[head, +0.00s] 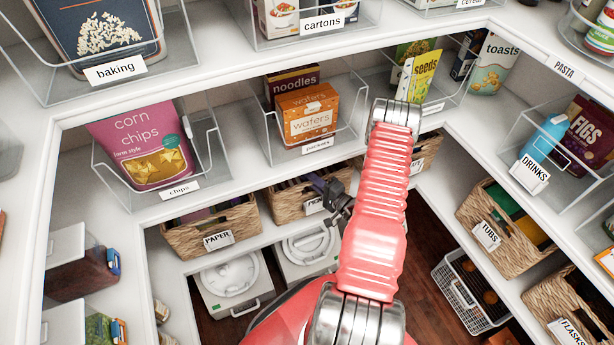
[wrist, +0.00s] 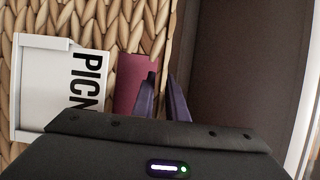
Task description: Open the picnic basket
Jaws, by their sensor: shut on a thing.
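The picnic basket (head: 281,203) is a woven wicker basket on the lower shelf in the head view, its white label partly hidden by my gripper. In the wrist view its weave (wrist: 100,25) fills the left, with a white label (wrist: 85,78) reading "PICN" turned sideways. My gripper (head: 321,186) is at the basket's upper front edge in the head view. In the wrist view the dark fingers (wrist: 163,85) lie on either side of the basket's edge, shut on its rim. A maroon patch (wrist: 132,78) shows beside the left finger.
The paper basket (head: 185,242) stands left of the picnic basket, and another wicker basket (head: 424,152) stands to the right. White lidded bins (head: 232,279) sit below. A shelf with clear bins (head: 338,142) is above. Dark floor (head: 430,235) is open at lower right.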

